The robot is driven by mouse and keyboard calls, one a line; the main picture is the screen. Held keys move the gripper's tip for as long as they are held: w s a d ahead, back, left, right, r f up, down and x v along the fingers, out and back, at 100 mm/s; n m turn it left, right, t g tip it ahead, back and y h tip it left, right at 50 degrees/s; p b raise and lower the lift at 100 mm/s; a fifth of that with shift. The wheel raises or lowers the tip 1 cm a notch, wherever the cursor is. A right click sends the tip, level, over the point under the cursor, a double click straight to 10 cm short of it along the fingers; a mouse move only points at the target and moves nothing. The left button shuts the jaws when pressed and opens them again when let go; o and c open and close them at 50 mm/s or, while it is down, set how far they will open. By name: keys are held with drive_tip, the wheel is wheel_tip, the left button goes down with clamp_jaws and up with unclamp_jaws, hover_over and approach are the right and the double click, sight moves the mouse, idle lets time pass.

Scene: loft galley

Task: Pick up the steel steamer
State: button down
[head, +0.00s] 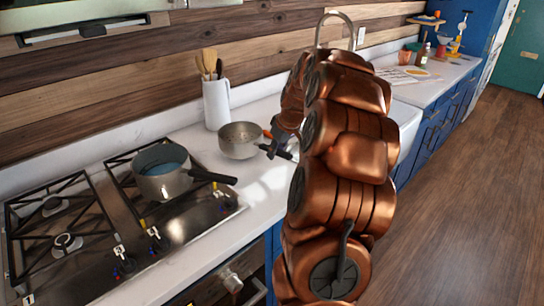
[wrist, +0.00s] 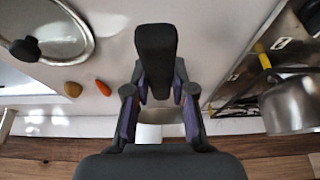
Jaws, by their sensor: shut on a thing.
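The steel steamer (head: 240,142) is a round metal pan with a black handle, at the middle of the head view, right of the stove. My gripper (head: 283,141) is at its right side, shut on the handle. In the wrist view the handle (wrist: 155,45) runs up between the fingers of my gripper (wrist: 160,95). The steamer's bowl is mostly hidden there behind the gripper. I cannot tell whether its base touches the counter.
A grey pot (head: 163,180) stands on the gas stove (head: 190,215) at left. A white crock (head: 216,104) with utensils is behind the steamer. A lid (wrist: 65,42), a potato (wrist: 72,90) and a carrot (wrist: 103,87) lie beside my gripper. The sink (head: 405,115) is at right.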

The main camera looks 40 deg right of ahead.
wheel_tip(320, 180, up, 7)
drive_tip(key=shift+b, duration=0.8)
drive_tip(key=shift+r, duration=0.45)
